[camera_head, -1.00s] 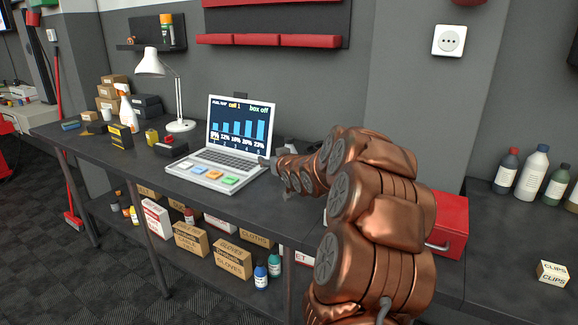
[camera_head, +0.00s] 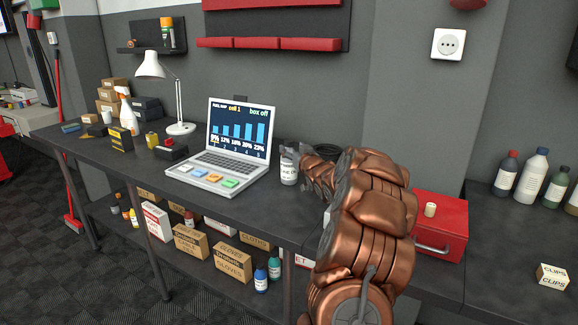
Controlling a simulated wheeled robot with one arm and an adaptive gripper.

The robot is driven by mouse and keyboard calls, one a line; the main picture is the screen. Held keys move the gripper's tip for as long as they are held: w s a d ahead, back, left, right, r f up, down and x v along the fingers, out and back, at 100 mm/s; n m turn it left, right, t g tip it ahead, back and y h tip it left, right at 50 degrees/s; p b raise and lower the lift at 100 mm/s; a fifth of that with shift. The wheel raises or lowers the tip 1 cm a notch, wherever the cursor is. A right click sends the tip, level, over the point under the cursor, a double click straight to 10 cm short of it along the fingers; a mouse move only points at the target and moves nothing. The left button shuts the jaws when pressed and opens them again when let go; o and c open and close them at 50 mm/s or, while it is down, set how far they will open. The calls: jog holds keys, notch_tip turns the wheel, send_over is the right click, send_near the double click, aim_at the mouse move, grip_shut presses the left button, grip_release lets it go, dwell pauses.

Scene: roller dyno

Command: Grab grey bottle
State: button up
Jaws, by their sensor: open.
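A small greyish bottle with a white lettered label (camera_head: 289,172) stands upright on the dark workbench (camera_head: 262,205), just right of the laptop. My gripper (camera_head: 293,149) is open at the bottle's upper part. Its grey fingers overlap the bottle's top in the picture, so I cannot tell whether they touch it or stand around it. My copper arm hides the bench to the right of the bottle.
The open laptop (camera_head: 215,160) and a white lamp (camera_head: 178,100) stand left of the bottle. A red toolbox (camera_head: 450,218) is right of my arm. Several bottles, one white (camera_head: 531,175), stand on the right bench. A shelf below holds boxes (camera_head: 232,262).

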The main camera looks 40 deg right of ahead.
aim_at(291, 147)
jog(key=shift+w+d+f+p, duration=0.2)
jog(key=shift+w+d+p, duration=0.1)
jog(key=shift+w, duration=0.35)
jog(key=shift+p+x, duration=0.5)
jog(key=shift+x, duration=1.1)
jog(key=shift+d+f, duration=0.1)
jog(key=shift+f, duration=0.1)
jog(key=shift+c, duration=0.3)
grip_shut()
